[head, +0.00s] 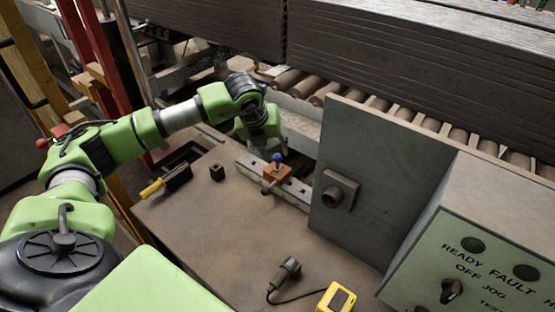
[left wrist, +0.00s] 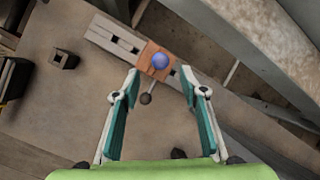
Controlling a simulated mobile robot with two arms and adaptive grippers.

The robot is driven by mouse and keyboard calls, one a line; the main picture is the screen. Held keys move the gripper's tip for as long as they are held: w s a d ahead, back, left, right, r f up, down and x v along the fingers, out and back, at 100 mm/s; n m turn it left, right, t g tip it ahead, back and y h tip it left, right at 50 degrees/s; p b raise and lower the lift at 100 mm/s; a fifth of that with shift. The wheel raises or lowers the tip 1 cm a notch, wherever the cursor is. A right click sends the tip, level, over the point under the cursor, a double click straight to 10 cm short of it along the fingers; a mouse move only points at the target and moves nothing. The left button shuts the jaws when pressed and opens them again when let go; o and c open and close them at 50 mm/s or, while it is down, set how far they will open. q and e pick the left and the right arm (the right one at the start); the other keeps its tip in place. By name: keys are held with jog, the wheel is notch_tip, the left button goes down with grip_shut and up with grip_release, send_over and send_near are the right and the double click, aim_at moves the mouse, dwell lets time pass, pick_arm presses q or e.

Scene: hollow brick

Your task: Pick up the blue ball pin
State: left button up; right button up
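The blue ball pin (head: 277,158) stands in a reddish-brown block (head: 273,176) on a pale metal rail (head: 295,190) at the back edge of the bench. In the left wrist view its round blue top (left wrist: 160,61) shows from above, on the brown block (left wrist: 147,69). My left gripper (head: 271,150) is over the rail, close to the pin. In the left wrist view the two fingers of my left gripper (left wrist: 160,72) are wide apart, with the ball between their tips and nothing held. The pin's lower part is hidden. My right gripper is not in view.
A grey upright plate (head: 375,165) with a round fitting stands right of the rail. A control panel (head: 475,262) is at the lower right. A small dark block (head: 217,172), a yellow-handled tool (head: 153,188) and a yellow meter (head: 337,298) lie on the bench. The bench middle is clear.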

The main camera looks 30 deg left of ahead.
aim_at(276, 155)
pick_arm(q)
jog(key=shift+w+f, duration=0.3)
jog(key=shift+f, duration=0.3)
jog(key=shift+w+f, duration=0.25)
jog(key=shift+f, duration=0.05)
jog(key=shift+p+x, duration=1.1)
jog(key=shift+x, duration=1.25)
jog(key=shift+w+a+f+p, duration=0.1)
jog(key=shift+w+f+p, duration=0.1)
jog(key=shift+p, duration=0.1)
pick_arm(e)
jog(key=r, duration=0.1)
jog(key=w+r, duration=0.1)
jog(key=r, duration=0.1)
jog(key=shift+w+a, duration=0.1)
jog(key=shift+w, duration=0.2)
pick_arm(q)
jog(key=shift+c, duration=1)
grip_shut()
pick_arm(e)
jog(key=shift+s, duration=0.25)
